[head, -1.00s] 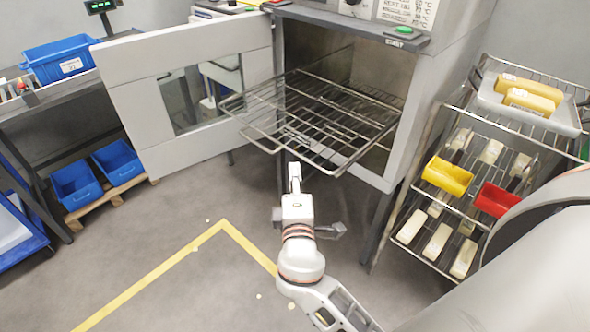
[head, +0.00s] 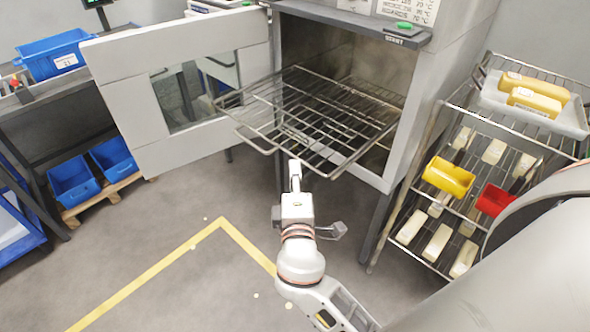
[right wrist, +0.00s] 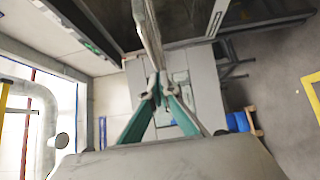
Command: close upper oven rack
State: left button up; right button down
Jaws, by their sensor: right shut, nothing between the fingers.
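The oven (head: 408,115) stands at the centre back with its door (head: 120,75) swung open to the left. A wire rack (head: 320,110) sticks far out of the oven's opening. Bars overlap, so I cannot tell whether a second rack lies below. My right gripper (head: 295,165) is just in front of the rack's front edge, shut and empty; I cannot tell whether it touches. In the right wrist view the closed fingertips (right wrist: 159,88) are right by a metal bar (right wrist: 148,35), seen nearly end-on. My left gripper is not in view.
A wire shelf cart (head: 440,215) with a tray (head: 545,115), yellow bottles and small bins stands at the right. Blue bins (head: 72,185) sit on a pallet at the left, below a bench. The floor before the oven is clear, with a yellow line (head: 150,275).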

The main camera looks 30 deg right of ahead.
aim_at(345, 131)
jog(key=w+d+p, duration=0.1)
jog(key=w+d, duration=0.1)
jog(key=d, duration=0.4)
jog(key=w+d+p, duration=0.1)
jog(key=w+d, duration=0.1)
jog(key=d, duration=0.4)
jog(key=w+d+p, duration=0.1)
jog(key=w+d, duration=0.1)
jog(key=d, duration=0.4)
jog(key=shift+w+d+r, duration=0.25)
jog(key=shift+w+d, duration=0.1)
jog(key=shift+d, duration=0.05)
jog(key=w+d, duration=0.2)
jog(key=d, duration=0.3)
jog(key=w+d, duration=0.2)
jog(key=d, duration=0.4)
jog(key=w+d, duration=0.2)
jog(key=d, duration=0.3)
jog(key=shift+d+f, duration=0.2)
jog(key=shift+d, duration=0.1)
